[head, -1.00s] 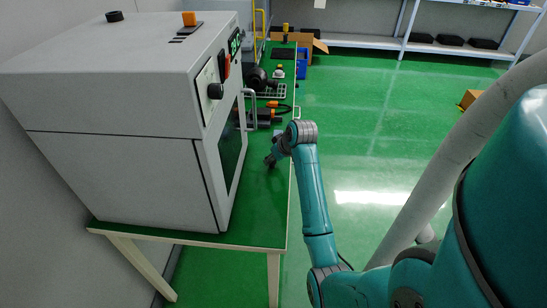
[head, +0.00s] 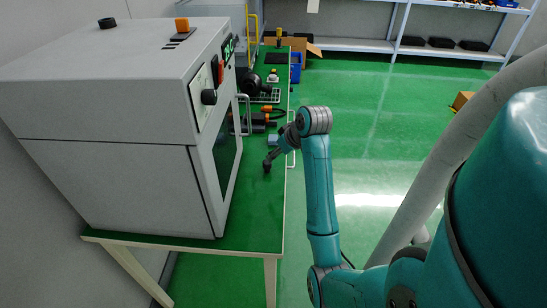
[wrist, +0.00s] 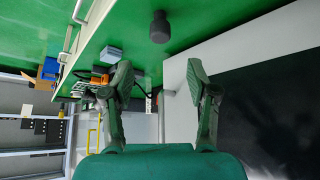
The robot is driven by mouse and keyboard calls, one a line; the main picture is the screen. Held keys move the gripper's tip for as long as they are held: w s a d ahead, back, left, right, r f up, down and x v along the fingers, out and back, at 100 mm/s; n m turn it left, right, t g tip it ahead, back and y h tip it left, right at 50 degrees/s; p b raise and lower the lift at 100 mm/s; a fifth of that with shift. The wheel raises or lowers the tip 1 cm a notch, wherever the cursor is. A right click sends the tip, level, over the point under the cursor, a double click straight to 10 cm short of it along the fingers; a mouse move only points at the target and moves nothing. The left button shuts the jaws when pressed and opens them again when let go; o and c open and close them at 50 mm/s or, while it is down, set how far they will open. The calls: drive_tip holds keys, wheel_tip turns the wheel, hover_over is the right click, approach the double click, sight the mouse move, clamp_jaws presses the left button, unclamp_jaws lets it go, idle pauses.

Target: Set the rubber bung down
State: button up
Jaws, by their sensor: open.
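The rubber bung (wrist: 160,27) is a dark grey, stubby piece with a narrower knob on one end. In the wrist view it is on the green worktop, beyond my fingertips and apart from them. My gripper (wrist: 159,76) is open, with an empty gap between its two fingers. In the head view my gripper (head: 275,154) is over the near part of the worktop (head: 255,225), right of the grey cabinet.
The grey cabinet (head: 100,100) with a glass door and protruding handle stands close on the left. A blue-grey block (wrist: 111,54) and orange-and-black tools (head: 262,118) lie farther along the worktop. The near worktop strip is clear.

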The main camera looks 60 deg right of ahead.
drive_tip(key=shift+v, duration=1.1)
